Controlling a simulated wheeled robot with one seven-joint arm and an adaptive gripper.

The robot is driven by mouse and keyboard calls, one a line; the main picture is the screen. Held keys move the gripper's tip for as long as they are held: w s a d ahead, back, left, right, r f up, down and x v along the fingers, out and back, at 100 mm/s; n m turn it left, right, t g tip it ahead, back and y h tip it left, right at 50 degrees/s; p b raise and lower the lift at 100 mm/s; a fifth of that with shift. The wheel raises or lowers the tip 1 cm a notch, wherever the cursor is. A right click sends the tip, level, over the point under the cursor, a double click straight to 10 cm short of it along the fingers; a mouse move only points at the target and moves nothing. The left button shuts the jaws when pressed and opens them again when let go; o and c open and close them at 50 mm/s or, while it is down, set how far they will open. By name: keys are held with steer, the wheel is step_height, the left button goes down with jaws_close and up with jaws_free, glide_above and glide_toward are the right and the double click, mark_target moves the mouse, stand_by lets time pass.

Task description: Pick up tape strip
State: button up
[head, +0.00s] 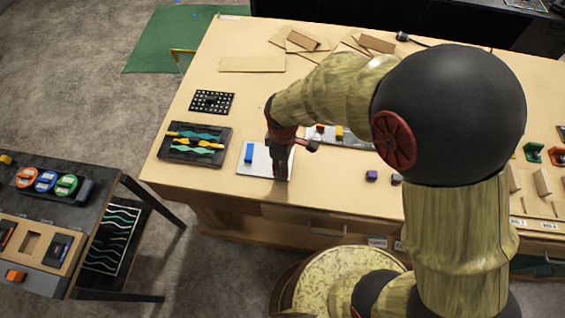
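No strip can be told for certain as the tape strip. Wavy teal and yellow strips (195,136) lie on a black tray (172,154) at the left of the wooden table. My gripper (281,177) points down over a white plate (258,167), to the right of that tray. Its fingers are dark and seen small, so I cannot tell whether they are open, or whether they touch the plate. A blue block (249,152) sits on the plate, left of my gripper. My arm hides part of the table behind it.
A black perforated board (212,102) lies behind the tray. Cardboard pieces (252,65) lie at the back. A side table at left holds orange, blue and green rolls (45,181); a dark panel with wavy strips (112,238) is beside it. A purple block (371,175) stands right of my gripper.

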steer(key=shift+c, duration=1.2)
jaws_close()
steer(key=shift+r, duration=0.45)
step_height(320, 180, up, 2)
steer(key=shift+w+r+p, duration=0.1)
steer(key=shift+r+p, duration=0.05)
steer(key=shift+p, duration=0.15)
steer(key=s+r+p, duration=0.4)
steer(key=s+r, duration=1)
steer(key=shift+d+p, duration=0.3)
steer(key=shift+p, duration=0.1)
